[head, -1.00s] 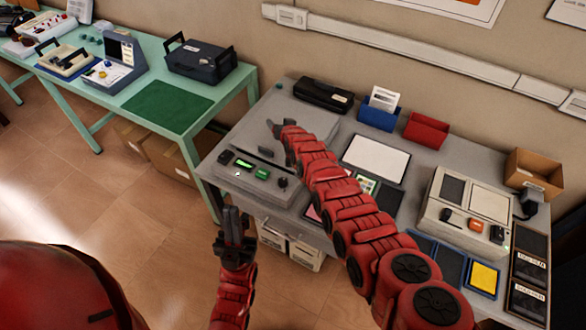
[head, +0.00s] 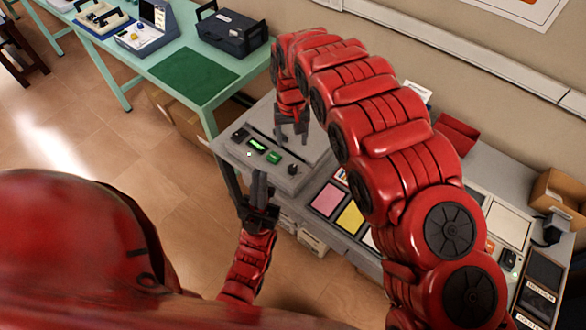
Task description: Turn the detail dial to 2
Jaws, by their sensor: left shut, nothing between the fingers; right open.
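A grey device (head: 262,167) with a sloped control panel stands at the left end of the grey table. Its panel carries a dark switch or knob (head: 239,135), a lit green display (head: 257,145), a green button (head: 274,157) and a black dial (head: 293,169) at the right end. Labels are too small to read, so I cannot tell the dial's setting. My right gripper (head: 291,138) points down, open and empty, above the device behind the panel, apart from the dial. My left gripper (head: 259,178) is shut and empty, pointing up in front of the panel's front edge.
My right arm hides much of the grey table. Pink (head: 328,199) and yellow (head: 351,217) cards lie right of the device. A red holder (head: 457,135) and cardboard box (head: 562,192) stand farther right. A green table (head: 150,62) is at the back left.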

